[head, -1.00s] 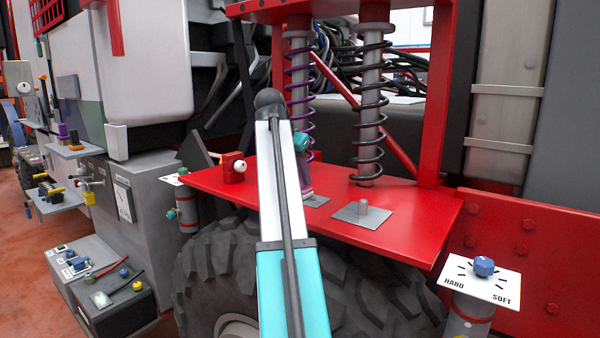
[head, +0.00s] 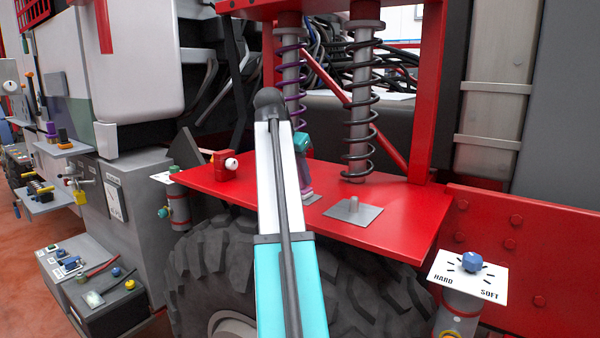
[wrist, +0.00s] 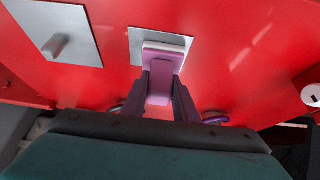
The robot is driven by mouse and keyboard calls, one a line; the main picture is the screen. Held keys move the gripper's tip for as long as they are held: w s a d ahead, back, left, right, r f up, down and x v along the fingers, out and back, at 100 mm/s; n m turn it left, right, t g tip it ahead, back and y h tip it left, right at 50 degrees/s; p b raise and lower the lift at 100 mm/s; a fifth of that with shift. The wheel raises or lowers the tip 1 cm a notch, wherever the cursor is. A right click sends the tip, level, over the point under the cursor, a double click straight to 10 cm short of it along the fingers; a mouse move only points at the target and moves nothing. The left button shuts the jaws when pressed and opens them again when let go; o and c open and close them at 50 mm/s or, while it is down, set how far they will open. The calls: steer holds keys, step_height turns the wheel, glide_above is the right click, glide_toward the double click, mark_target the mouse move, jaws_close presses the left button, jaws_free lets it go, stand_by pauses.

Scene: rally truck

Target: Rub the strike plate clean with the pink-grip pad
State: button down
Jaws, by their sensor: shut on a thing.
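My gripper (wrist: 162,88) is shut on the pink-grip pad (wrist: 164,62), whose pink body shows between the dark purple fingers in the wrist view. The pad's front end is over a plain grey plate (wrist: 137,42), apparently the strike plate, on the red shelf. The pad hides much of that plate, and I cannot tell whether they touch. In the head view, my gripper (head: 306,178) points down at the plate, of which a small right-hand part (head: 315,198) shows beside it. My forearm hides the rest.
A second grey plate with an upright peg (head: 353,209) lies to the right on the red shelf (head: 400,220). Coil springs (head: 358,100) stand behind. A red block with a white knob (head: 226,166) sits at left. A HARD/SOFT dial (head: 467,266) is at right.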

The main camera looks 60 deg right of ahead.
steer(key=shift+s+p, duration=0.45)
steer(key=shift+s, duration=0.85)
steer(key=shift+s, duration=0.15)
steer(key=shift+s+f+p, duration=0.15)
steer(key=shift+s+p, duration=0.4)
steer(key=shift+s, duration=1)
steer(key=shift+a+p, duration=0.2)
steer(key=shift+p, duration=0.1)
steer(key=shift+w+r, duration=0.15)
steer(key=shift+w, duration=0.7)
steer(key=shift+w+r, duration=0.1)
steer(key=shift+w, duration=0.75)
steer(key=shift+w+d, duration=0.1)
steer(key=shift+w, duration=0.05)
steer(key=shift+w+f+p, duration=0.15)
steer(key=shift+w+p, duration=0.15)
steer(key=shift+w, duration=1.25)
